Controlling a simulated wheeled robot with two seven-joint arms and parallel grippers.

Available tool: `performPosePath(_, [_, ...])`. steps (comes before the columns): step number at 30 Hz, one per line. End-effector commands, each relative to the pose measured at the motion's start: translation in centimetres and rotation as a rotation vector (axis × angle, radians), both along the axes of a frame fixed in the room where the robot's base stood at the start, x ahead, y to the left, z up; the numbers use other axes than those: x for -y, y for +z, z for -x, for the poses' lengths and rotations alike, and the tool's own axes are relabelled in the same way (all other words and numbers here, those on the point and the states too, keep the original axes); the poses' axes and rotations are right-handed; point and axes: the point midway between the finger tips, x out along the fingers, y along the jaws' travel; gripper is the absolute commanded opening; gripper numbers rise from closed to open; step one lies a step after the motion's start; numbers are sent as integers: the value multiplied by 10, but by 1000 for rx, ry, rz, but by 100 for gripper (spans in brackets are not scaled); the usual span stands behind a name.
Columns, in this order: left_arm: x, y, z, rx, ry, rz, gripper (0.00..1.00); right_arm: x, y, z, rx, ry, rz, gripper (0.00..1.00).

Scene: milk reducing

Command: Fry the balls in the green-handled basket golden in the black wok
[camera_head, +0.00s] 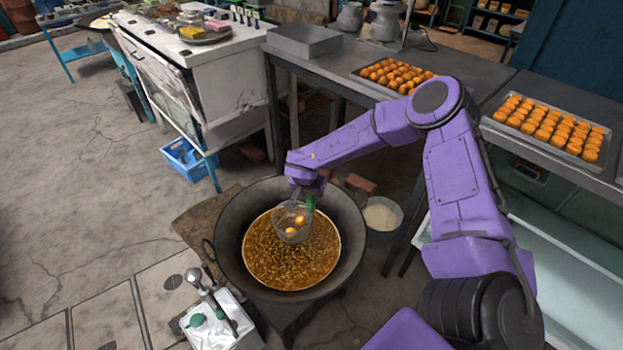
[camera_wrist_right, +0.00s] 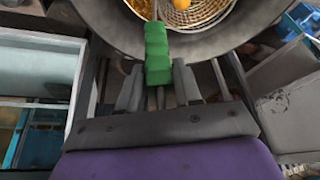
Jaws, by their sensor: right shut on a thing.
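The black wok (camera_head: 350,222) stands on the floor area in the middle of the head view, filled with bubbling golden-brown oil (camera_head: 290,268). The wire basket (camera_head: 281,228) is at the oil's upper part, with a few orange balls (camera_head: 299,220) in it. Whether its bottom is under the oil is hard to tell. My right gripper (camera_head: 306,190) is over the wok's far rim, shut on the basket's green handle (camera_head: 309,203). The green handle (camera_wrist_right: 158,55) also shows between the fingers in the right wrist view, with the basket (camera_wrist_right: 195,12) beyond. My left gripper is not in view.
Two trays of orange balls (camera_head: 398,76) (camera_head: 550,128) sit on the metal tables at the right. A bucket (camera_head: 382,216) stands right of the wok. A white box with utensils (camera_head: 222,322) is at its lower left. Cracked open floor lies left.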

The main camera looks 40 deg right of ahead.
Motion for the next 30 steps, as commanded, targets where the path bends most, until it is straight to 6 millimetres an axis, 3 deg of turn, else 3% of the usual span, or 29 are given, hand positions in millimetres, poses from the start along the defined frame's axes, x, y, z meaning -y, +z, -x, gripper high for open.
performPosePath(10, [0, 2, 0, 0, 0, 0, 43, 0, 3, -1, 2, 0, 0, 0])
performPosePath(16, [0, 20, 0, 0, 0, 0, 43, 0, 28, -1, 3, 0, -1, 0])
performPosePath(21, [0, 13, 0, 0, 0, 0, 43, 0, 41, -1, 3, 1, 1, 0])
performPosePath(30, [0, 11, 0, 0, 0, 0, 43, -2, 40, -1, 2, 7, 0, 0])
